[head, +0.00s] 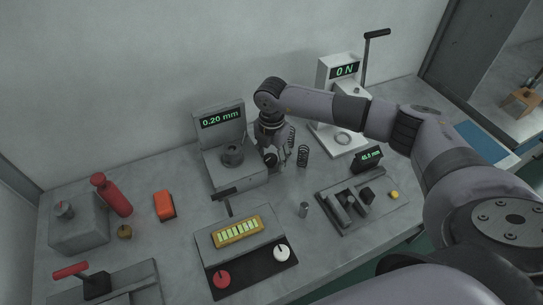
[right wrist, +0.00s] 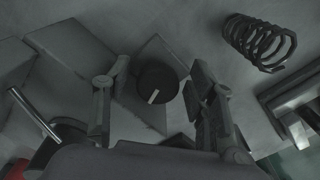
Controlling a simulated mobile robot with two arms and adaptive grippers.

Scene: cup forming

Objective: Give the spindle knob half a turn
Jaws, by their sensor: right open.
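The spindle knob (right wrist: 157,80) is round and black with a white index mark, which points down and slightly left in the right wrist view. It sits on the side of the grey gauge (head: 232,166), whose display reads 0.20 mm. My right gripper (head: 273,157) is beside the gauge's right side in the head view. In the right wrist view its fingers (right wrist: 153,100) are open, one on each side of the knob, with gaps to it. In the head view the gripper largely hides the knob. My left gripper is not in view.
A lever press (head: 341,100) reading 0 N stands behind. A fixture (head: 361,198) with a display is front right. A panel with red and white knobs (head: 245,245) is in front.

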